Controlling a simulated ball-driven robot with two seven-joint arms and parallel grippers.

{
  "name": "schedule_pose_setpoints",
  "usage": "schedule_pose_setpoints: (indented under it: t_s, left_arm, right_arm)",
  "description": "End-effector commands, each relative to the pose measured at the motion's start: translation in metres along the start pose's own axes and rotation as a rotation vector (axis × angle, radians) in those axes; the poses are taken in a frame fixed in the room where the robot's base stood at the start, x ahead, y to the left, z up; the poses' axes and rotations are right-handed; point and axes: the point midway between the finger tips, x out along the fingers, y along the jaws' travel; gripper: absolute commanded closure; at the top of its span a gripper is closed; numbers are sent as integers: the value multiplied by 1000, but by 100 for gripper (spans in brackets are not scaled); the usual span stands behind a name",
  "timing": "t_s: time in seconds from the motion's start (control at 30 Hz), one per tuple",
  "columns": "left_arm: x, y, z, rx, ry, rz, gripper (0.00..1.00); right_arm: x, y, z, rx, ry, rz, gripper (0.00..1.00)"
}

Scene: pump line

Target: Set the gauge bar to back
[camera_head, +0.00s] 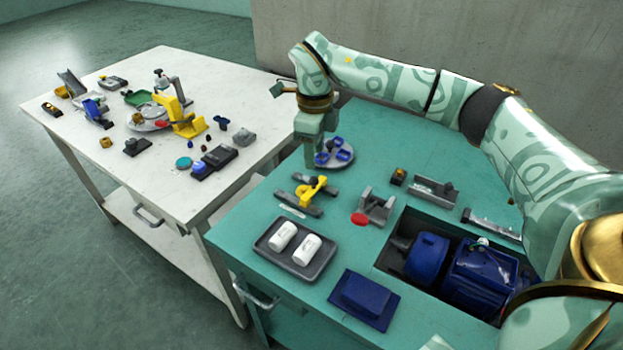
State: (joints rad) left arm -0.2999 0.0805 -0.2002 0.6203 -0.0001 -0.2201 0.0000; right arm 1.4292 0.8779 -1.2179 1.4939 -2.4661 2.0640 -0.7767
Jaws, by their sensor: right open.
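My right gripper (309,163) points down at the back left of the green table, at the left edge of a round grey dish with blue cups (345,155). It is open, and nothing shows between its fingers. A yellow bar-like piece (312,188) sits across two dark grey rails (298,206) just in front of the gripper, apart from it. A pale label strip lies before the rails. This may be the gauge bar, but I cannot tell for sure. My left gripper is not in view.
A grey tray (262,247) with two white cylinders stands in front. A grey bracket (376,207) with a red disc is to the right. A recess holds a blue pump and motor (480,276). A blue block (365,296) lies near the front edge. A cluttered white table (60,150) stands left.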

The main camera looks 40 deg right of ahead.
Motion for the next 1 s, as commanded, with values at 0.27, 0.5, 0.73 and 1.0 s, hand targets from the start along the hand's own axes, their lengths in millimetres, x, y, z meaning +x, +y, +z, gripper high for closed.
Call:
schedule_pose_setpoints:
  t_s: [0.27, 0.5, 0.73, 1.0]
  left_arm:
    - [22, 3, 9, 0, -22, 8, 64]
    - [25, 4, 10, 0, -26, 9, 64]
    - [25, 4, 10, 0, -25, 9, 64]
    - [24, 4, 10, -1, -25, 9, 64]
  right_arm:
    - [61, 0, 0, -1, 3, 2, 57]
    - [73, 0, 0, -2, -1, 0, 57]
    - [72, 0, 0, -2, -2, -1, 57]
    - [72, 0, 0, -2, -1, -1, 100]
